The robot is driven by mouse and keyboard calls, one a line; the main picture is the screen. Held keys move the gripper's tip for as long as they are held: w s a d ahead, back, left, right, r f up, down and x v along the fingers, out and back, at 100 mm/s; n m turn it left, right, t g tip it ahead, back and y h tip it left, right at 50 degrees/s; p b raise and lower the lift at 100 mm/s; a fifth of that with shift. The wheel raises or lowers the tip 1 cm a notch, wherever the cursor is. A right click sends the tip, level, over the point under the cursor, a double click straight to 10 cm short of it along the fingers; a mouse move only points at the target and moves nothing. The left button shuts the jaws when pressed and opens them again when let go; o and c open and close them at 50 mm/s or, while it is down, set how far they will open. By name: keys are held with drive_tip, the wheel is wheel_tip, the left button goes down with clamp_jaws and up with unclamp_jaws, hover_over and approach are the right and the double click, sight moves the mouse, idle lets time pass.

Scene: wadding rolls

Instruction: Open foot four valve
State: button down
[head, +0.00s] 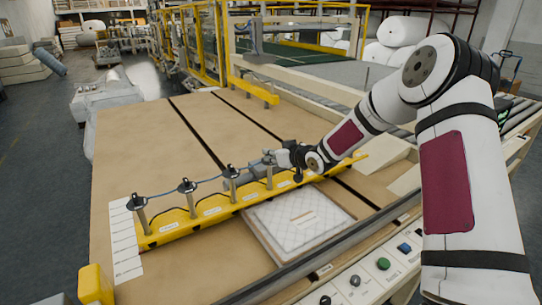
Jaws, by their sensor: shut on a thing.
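A yellow bar (190,224) lies across the brown table and carries a row of upright metal posts with dark valve tops, joined by a blue-grey hose. From the left stand the first valve (137,202), the second valve (187,185), the third valve (231,172) and the fourth valve (268,160). Small white labels sit on the bar by the posts, too small to read surely. My gripper (272,157) reaches in from the right and is shut on the fourth valve's top. The fingers and handle are small and partly hidden, so the handle's angle cannot be told.
A quilted white pad (298,219) lies in front of the bar. A dark rail (330,255) and a panel with buttons (383,263) run along the near edge. A white label strip (124,240) is at the left. The brown table (150,140) behind the bar is clear.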

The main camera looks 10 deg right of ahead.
drive_tip(key=n+g+y+b, duration=0.2)
drive_tip(key=n+g+b, duration=0.2)
drive_tip(key=b, duration=0.1)
drive_tip(key=w+n+g+y+b, duration=0.1)
drive_tip(key=n+g+y+b, duration=0.2)
drive_tip(key=n+g+b, duration=0.1)
drive_tip(key=n+g+y+b, duration=0.3)
drive_tip(key=n+g+b, duration=0.1)
drive_tip(key=b, duration=0.3)
drive_tip(key=shift+w+d+n+g+b, duration=0.2)
drive_tip(key=shift+d+n+g+b, duration=0.2)
drive_tip(key=shift+n, duration=0.5)
drive_tip(key=shift+g, duration=0.3)
drive_tip(key=c, duration=1.6)
unclamp_jaws()
drive_tip(key=v, duration=1.2)
